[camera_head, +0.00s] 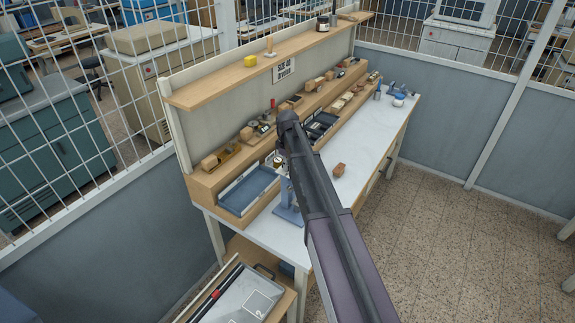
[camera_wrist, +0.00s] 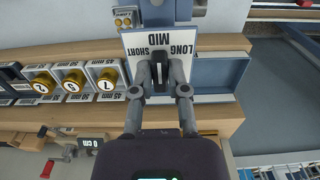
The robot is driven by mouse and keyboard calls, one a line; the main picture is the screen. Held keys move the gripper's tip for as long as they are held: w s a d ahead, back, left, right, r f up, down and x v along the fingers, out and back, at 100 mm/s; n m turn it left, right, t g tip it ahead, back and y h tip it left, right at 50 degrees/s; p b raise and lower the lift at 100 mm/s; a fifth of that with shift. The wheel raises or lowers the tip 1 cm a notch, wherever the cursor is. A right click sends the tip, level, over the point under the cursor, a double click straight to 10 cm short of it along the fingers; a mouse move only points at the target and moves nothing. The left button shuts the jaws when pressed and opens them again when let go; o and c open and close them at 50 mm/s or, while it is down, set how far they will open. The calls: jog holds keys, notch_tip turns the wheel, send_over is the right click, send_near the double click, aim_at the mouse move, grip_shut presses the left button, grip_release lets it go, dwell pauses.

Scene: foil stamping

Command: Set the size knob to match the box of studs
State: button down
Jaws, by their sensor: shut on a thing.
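In the wrist view, a black knob (camera_wrist: 159,73) stands in front of a white plate (camera_wrist: 187,43) marked SHORT, MID and LONG. The words appear upside down. My gripper (camera_wrist: 160,70) is shut on the knob, one finger on each side. In the head view my arm hides the gripper and knob.
An open blue tray (camera_wrist: 222,75) lies right of the knob. A wooden shelf (camera_head: 225,82) overhangs the back. The bench's right part is mostly clear.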

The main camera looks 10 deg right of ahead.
jog(key=shift+m, duration=0.4)
jog(key=m, duration=0.5)
jog(key=shift+s+a, duration=0.1)
jog(key=m, duration=0.6)
dwell(0.4)
jog(key=c, duration=0.6)
grip_release()
jog(key=shift+c, duration=0.2)
jog(key=shift+a+n, duration=0.1)
jog(key=shift+n, duration=0.2)
